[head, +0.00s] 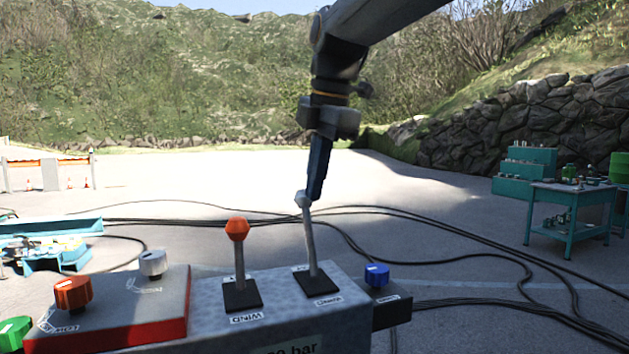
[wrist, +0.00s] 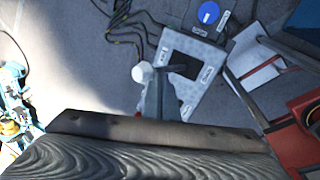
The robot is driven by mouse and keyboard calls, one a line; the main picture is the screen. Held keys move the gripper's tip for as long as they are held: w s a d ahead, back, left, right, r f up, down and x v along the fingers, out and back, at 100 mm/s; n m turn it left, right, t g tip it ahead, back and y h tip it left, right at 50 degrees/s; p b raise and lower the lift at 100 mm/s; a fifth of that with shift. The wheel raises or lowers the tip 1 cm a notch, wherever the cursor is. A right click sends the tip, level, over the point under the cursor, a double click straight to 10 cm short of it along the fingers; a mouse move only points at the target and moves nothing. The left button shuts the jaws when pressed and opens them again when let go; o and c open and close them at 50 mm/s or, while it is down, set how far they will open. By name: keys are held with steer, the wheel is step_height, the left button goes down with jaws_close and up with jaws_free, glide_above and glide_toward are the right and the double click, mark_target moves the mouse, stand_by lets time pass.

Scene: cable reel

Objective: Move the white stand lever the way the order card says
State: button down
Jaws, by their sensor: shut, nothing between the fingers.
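The white stand lever (head: 312,243) rises from a black plate on the grey console (head: 290,325), leaning a little left in the head view. Its white knob also shows in the wrist view (wrist: 139,72). My gripper (head: 316,196) points down with its fingers shut and empty. Its tips are right beside the knob, on its right in the head view; I cannot tell whether they touch. The wrist view shows the fingers (wrist: 155,85) close by the knob. The label at the lever's base is too blurred to read. I cannot make out an order card for certain.
An orange-knobbed lever (head: 238,230) labelled WIND stands left of the white one. A blue knob (head: 377,275) sits to the right. A red-edged panel (head: 130,318) carries orange and white knobs. Cables cross the ground behind; a teal workbench (head: 572,205) stands far right.

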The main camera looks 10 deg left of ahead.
steer(key=s+d+b+v, duration=0.1)
steer(key=v, duration=1.1)
steer(key=shift+s+d+f+b, duration=0.25)
steer(key=shift+f+b, duration=0.1)
